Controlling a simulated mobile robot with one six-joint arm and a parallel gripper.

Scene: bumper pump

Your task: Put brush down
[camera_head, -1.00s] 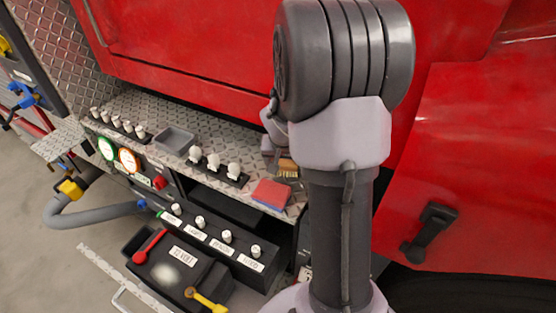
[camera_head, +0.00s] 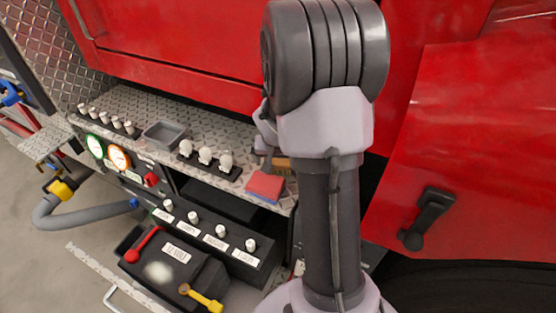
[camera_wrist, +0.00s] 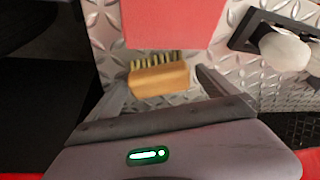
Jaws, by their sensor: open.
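The brush (camera_wrist: 158,80), with a wooden back and pale bristles, lies on the diamond-plate shelf (camera_wrist: 222,58) in the wrist view. My gripper (camera_wrist: 159,72) is open, with one finger on each side of the brush and visible gaps between. The bristles point toward the red pad (camera_wrist: 175,20). In the head view a small part of the brush (camera_head: 283,164) shows beside my arm, near the red and blue pad (camera_head: 265,186). My gripper is mostly hidden there behind my arm.
A grey tray (camera_head: 167,135) and a row of white-knobbed switches (camera_head: 206,158) stand on the shelf left of the pad. A control panel (camera_head: 215,238) and a battery box (camera_head: 172,270) sit below. The red truck body (camera_head: 190,55) rises behind the shelf.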

